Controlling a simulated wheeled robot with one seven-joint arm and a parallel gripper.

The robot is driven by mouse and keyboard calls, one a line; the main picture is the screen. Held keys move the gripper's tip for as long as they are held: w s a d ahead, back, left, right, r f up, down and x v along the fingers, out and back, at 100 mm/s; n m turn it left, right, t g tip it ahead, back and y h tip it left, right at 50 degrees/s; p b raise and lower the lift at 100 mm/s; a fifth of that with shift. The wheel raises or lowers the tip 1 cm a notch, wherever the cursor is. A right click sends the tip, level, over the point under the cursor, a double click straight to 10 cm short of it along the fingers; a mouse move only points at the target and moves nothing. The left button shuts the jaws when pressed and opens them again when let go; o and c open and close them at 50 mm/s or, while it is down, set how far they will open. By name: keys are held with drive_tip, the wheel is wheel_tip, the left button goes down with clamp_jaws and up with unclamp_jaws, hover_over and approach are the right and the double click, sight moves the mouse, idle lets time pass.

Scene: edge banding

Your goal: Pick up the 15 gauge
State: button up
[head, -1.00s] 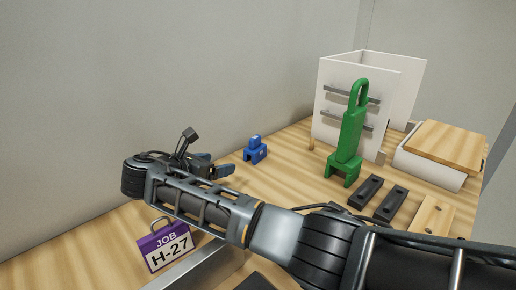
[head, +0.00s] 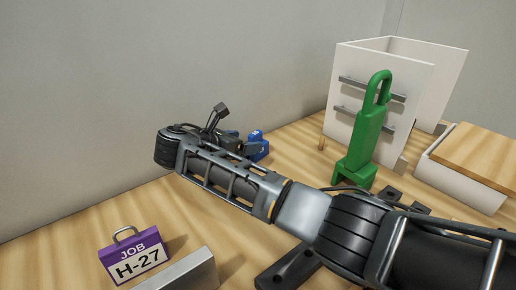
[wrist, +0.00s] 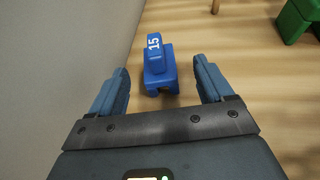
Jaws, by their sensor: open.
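The 15 gauge is a small blue block with a raised tab marked "15" (wrist: 159,68). In the wrist view it stands upright on the wooden table, just ahead of and between the open fingers of my gripper (wrist: 162,88). The fingers look apart from it, with nothing held. In the head view the blue gauge (head: 258,146) is partly hidden behind my gripper (head: 238,143), which is close beside it near the wall.
A green gauge with a looped top (head: 366,140) stands to the right, before a white drawer cabinet (head: 420,75). A purple job tag (head: 134,258) stands at front left beside a metal bar (head: 185,275). The wall runs close along the left.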

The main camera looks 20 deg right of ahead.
sight(250, 140)
drive_tip(key=shift+w+d+f+b, duration=0.3)
drive_tip(key=shift+w+d+b, duration=0.1)
drive_tip(key=shift+d, duration=0.15)
drive_tip(key=b+x, duration=0.4)
drive_tip(key=b, duration=0.1)
drive_tip(key=shift+a+f+b, duration=0.1)
drive_tip(key=shift+b, duration=0.2)
drive_tip(key=shift+w+d+b, duration=0.3)
drive_tip(key=shift+d+b, duration=0.15)
drive_tip(key=c, duration=1.2)
